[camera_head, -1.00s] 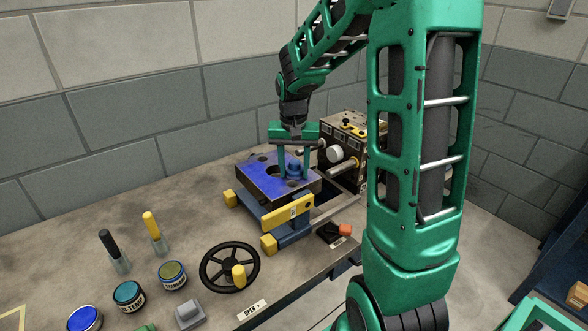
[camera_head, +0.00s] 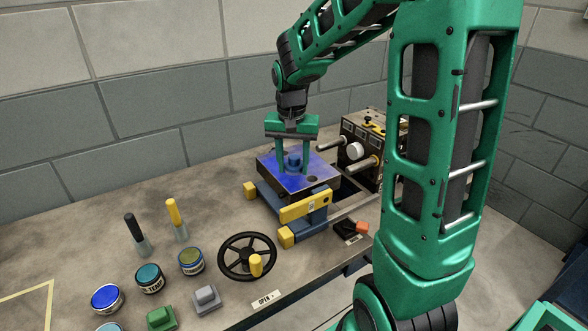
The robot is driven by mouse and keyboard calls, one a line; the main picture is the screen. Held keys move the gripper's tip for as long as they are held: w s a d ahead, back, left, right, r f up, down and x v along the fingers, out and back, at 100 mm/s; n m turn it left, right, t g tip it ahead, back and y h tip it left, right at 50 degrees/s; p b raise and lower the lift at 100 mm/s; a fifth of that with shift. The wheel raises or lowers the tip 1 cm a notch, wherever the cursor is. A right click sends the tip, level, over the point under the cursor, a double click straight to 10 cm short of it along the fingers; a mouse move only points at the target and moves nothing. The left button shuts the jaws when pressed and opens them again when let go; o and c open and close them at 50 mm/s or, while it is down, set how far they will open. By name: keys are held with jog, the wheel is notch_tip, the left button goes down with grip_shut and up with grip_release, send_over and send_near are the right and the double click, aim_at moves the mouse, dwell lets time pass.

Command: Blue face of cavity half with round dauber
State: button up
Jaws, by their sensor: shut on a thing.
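My gripper (camera_head: 293,165) points down over the middle of a block lying on a blue-and-yellow vice-like stand. It is shut on a small round blue dauber (camera_head: 294,161), held at the block's top face. I cannot tell whether the dauber touches it. The block looks like the cavity half (camera_head: 321,174); its top face is largely blue, with greyer patches toward the right edge and corners. The middle of the face is hidden by the dauber and fingers.
A black handwheel (camera_head: 247,257) with a yellow knob stands in front. Tins, including a blue one (camera_head: 107,298) and a teal one (camera_head: 150,278), stand left. Two handled tools (camera_head: 136,234) stand behind them. The machined second half (camera_head: 372,140) with pins is at right. Bench left of the block is clear.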

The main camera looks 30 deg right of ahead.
jog(key=shift+r, duration=2.6)
